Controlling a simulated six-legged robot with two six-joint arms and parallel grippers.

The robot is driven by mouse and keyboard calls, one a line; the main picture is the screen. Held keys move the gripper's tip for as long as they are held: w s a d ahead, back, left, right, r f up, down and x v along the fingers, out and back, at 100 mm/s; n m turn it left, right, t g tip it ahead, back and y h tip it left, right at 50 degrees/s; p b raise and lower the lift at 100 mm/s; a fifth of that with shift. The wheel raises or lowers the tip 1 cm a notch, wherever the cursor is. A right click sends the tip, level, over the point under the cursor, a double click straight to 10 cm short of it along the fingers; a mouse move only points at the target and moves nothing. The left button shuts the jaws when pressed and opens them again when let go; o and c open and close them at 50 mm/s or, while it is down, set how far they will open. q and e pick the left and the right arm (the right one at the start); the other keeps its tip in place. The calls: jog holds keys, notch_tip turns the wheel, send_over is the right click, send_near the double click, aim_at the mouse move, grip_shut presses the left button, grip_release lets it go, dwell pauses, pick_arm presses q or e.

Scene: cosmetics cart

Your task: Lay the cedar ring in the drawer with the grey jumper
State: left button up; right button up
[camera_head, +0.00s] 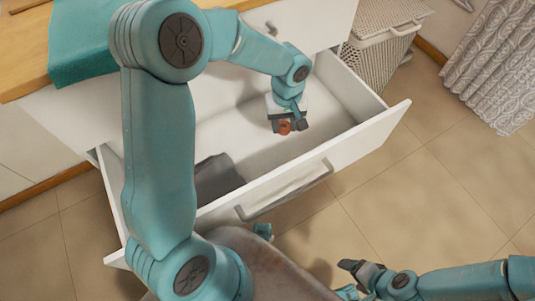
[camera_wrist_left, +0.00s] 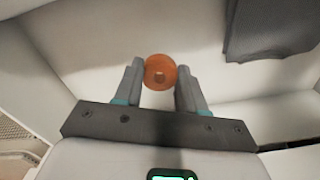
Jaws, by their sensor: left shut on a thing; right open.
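The cedar ring (camera_head: 285,127) is a small orange-brown disc with a hole in it. My left gripper (camera_head: 287,122) is shut on it inside the open white drawer (camera_head: 366,130). In the left wrist view the ring (camera_wrist_left: 160,73) sits between the two fingertips (camera_wrist_left: 160,88), with the drawer's white floor behind it. Whether the ring touches the floor I cannot tell. The grey jumper (camera_head: 215,177) lies folded at the left end of the drawer, partly hidden by my left arm; it also shows in the left wrist view (camera_wrist_left: 272,28). My right gripper (camera_head: 355,279) is open and empty, outside the drawer.
The drawer front with its metal handle (camera_head: 285,193) stands between the drawer's inside and my body. A wooden top (camera_head: 25,66) with a teal cloth (camera_head: 78,50) is at the upper left. A wicker basket (camera_head: 380,55) stands beyond the drawer. The drawer floor between ring and jumper is bare.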

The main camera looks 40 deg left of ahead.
pick_arm(q)
notch_tip(320, 180, down, 12)
jog(key=b, duration=0.3)
jog(key=shift+w+r, duration=0.1)
notch_tip(320, 180, down, 5)
jog(key=shift+f+b, duration=0.1)
jog(key=shift+b, duration=0.85)
jog(key=o, duration=1)
